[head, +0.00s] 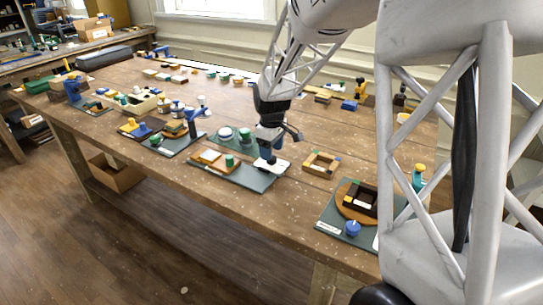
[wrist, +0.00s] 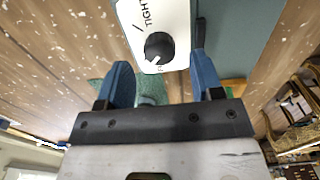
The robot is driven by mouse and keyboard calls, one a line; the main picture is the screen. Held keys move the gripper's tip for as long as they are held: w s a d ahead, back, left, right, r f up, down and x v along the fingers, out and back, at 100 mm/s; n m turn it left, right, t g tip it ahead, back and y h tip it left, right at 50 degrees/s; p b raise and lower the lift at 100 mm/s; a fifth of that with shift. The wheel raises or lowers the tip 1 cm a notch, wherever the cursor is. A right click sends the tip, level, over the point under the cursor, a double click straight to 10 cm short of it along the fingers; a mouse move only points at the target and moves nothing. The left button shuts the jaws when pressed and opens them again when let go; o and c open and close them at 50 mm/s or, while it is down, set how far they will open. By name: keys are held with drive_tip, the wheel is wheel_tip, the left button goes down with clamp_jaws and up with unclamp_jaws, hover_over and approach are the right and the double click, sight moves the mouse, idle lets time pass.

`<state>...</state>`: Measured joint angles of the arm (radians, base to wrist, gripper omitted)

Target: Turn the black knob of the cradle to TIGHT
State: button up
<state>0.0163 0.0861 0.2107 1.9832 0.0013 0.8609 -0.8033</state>
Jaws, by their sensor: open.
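The black knob (wrist: 159,46) is round and sits on a white plate (wrist: 150,20) marked TIGHT, with a tick mark by the word. A pale pointer mark on the knob appears on its lower side, away from TIGHT; the lettering below is mostly hidden. My gripper (wrist: 160,60) is open, its two blue fingers left and right of the knob with gaps showing. In the head view my gripper (head: 267,160) is over the right end of the cradle's grey-green board (head: 240,178), by the white plate (head: 281,167). The knob is hidden there.
Wooden blocks and a green cylinder (head: 229,160) stand on the board left of my gripper. A square wooden frame (head: 321,163) lies to the right. Green round parts (head: 245,135) stand behind. The table's front edge is close.

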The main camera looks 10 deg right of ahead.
drive_tip(key=shift+f, duration=1.35)
drive_tip(key=shift+c, duration=0.2)
drive_tip(key=c, duration=0.9)
